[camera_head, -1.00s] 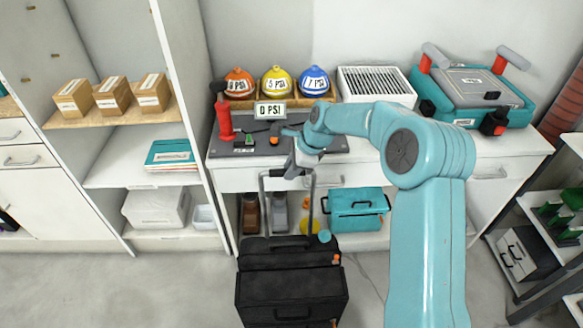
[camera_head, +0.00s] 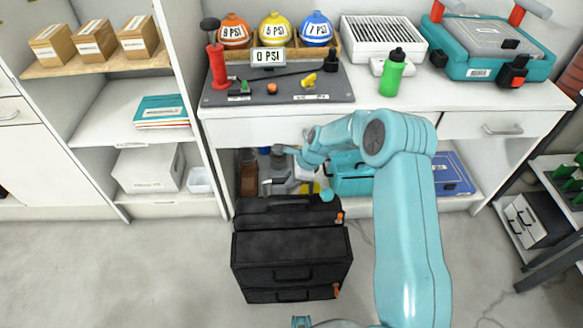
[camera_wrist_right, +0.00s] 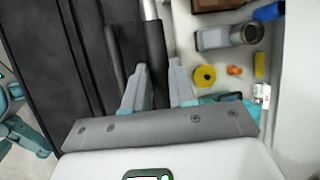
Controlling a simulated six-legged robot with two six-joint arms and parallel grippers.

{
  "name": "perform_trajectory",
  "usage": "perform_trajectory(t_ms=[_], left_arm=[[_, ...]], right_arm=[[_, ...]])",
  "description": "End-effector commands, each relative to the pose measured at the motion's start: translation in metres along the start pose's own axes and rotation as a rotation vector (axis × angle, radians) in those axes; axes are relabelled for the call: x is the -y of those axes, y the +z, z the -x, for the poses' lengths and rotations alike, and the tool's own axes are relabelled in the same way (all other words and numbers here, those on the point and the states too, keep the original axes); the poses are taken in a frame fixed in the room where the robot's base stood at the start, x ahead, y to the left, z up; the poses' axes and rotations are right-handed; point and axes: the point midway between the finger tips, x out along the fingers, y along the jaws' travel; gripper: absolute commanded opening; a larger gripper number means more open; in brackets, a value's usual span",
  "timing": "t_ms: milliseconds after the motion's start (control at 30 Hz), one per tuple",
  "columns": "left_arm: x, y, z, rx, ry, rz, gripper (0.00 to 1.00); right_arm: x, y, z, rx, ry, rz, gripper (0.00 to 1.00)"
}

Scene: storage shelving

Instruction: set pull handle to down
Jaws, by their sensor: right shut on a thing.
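The black wheeled case (camera_head: 290,255) stands upright on the floor in front of the bench. Its pull handle (camera_wrist_right: 152,45) shows in the right wrist view as a dark and silver bar between my fingers. In the head view, no tall handle posts stand above the case top; the handle is low, mostly hidden by my wrist. My right gripper (camera_head: 292,183) is low behind the top of the case, and in the wrist view its two fingers (camera_wrist_right: 158,88) are closed around the handle. I cannot tell whether the handle is fully seated.
The workbench (camera_head: 265,128) is above and behind the case. A teal toolbox (camera_head: 350,178), a blue case (camera_head: 453,178) and small items sit on its lower shelf. A green bottle (camera_head: 392,75) stands on the bench. The floor left of the case is clear.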

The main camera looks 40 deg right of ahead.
Motion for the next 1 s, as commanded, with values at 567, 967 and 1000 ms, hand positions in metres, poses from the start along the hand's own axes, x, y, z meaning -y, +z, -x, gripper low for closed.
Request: perform_trajectory(t_ms=[567,967,1000], left_arm=[[0.005,0.0,-0.015,0.0,0.0,0.0,0.38],[0.005,0.0,-0.015,0.0,0.0,0.0,0.38],[0.005,0.0,-0.015,0.0,0.0,0.0,0.38]], right_arm=[[-0.009,-0.013,-0.033,0.001,0.005,0.0,0.0],[-0.008,-0.013,-0.032,0.0,0.003,0.0,0.51],[-0.008,-0.013,-0.032,0.0,0.003,0.0,0.51]])
